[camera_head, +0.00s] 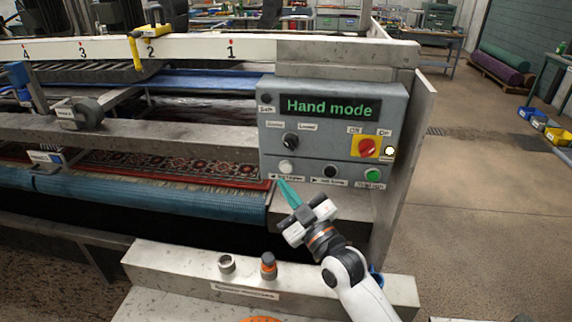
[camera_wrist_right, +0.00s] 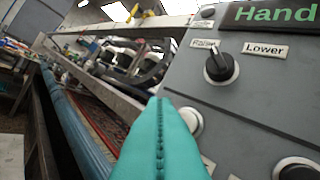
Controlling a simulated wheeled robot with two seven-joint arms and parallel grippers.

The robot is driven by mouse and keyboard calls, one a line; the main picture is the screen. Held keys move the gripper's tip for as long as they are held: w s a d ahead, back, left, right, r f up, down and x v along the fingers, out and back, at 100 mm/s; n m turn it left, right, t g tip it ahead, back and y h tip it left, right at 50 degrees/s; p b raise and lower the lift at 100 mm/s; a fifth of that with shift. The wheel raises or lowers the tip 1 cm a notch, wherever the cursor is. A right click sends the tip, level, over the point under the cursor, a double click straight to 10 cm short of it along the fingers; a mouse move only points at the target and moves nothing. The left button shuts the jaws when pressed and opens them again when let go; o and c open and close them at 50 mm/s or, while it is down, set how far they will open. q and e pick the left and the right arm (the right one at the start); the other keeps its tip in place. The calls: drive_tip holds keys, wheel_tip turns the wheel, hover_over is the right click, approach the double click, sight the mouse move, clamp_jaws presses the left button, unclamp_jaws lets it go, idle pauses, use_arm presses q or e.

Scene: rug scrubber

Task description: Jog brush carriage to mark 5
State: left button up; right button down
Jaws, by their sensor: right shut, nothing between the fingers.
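The grey control panel (camera_head: 315,130) has a lit display (camera_head: 330,107) reading "Hand mode". Its lower row has a white button (camera_head: 287,168), a black button (camera_head: 330,171) and a green button (camera_head: 373,175). My right gripper (camera_head: 286,188), with teal fingers, is shut and empty just below the white button; contact cannot be told. In the right wrist view the fingers (camera_wrist_right: 160,125) partly cover the white button (camera_wrist_right: 190,121). A white rail (camera_head: 190,47) carries marks 1 to 4 in view. A yellow pointer (camera_head: 135,45) hangs over the rail beside mark 2. My left gripper is out of view.
A black selector knob (camera_head: 290,140) and a red-yellow switch (camera_head: 367,147) sit above the buttons. A patterned rug (camera_head: 170,166) lies behind a blue roller (camera_head: 150,195). A metal ledge (camera_head: 190,272) with a holder and an orange-black knob is in front.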

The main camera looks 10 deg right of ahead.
drive_tip(key=shift+s+a+p, duration=0.15)
drive_tip(key=shift+s+a, duration=0.05)
drive_tip(key=shift+s, duration=0.3)
drive_tip(key=shift+s+a+p, duration=0.15)
drive_tip(key=shift+s+a, duration=0.05)
drive_tip(key=shift+s, duration=0.25)
drive_tip(key=shift+f, duration=0.1)
